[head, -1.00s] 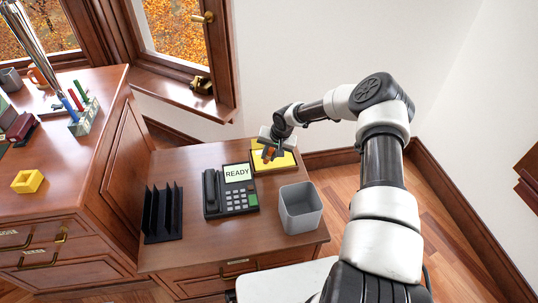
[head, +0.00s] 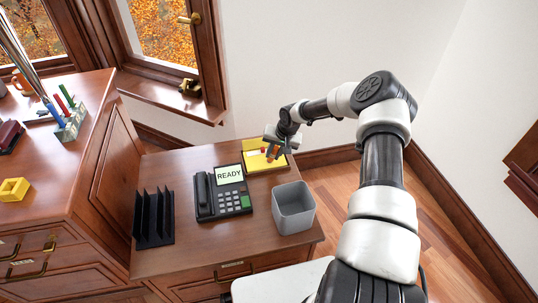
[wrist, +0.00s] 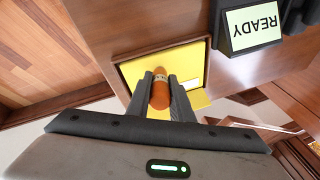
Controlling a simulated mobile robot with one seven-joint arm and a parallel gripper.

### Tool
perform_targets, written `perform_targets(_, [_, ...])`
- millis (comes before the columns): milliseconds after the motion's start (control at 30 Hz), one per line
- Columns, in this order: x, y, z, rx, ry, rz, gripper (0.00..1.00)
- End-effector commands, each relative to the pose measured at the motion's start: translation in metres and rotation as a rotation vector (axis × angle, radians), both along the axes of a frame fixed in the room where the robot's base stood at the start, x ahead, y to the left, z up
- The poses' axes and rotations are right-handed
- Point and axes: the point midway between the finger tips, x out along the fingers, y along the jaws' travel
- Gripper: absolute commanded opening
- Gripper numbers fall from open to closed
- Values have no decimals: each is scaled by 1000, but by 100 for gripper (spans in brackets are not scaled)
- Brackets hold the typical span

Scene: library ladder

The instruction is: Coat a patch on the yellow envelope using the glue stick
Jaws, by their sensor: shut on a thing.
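The yellow envelope (head: 258,163) lies at the back right of the low desk, on a dark-edged base. A red mark and a pale patch show on it. In the wrist view the envelope (wrist: 195,65) fills the area beyond my fingers, with a white label on it. My gripper (head: 273,152) is over the envelope's right part, shut on an orange glue stick (wrist: 160,95). The stick stands between the two dark fingers (wrist: 162,85), its far end towards the envelope. I cannot tell whether its tip touches the paper.
A desk phone (head: 222,193) reading READY stands left of the envelope. A grey open bin (head: 293,208) stands in front, and a black file rack (head: 153,217) at the left. The taller wooden desk (head: 50,165) bounds the left side.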

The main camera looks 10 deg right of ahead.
Motion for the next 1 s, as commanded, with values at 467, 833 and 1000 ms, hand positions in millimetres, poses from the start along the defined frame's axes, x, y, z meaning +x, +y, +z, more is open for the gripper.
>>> perform_targets(467, [1,-23,-3,-1,-1,2,0])
perform_targets(833, [0,-3,-3,-1,-1,3,0])
perform_targets(1000, [0,12,-4,0,1,2,0])
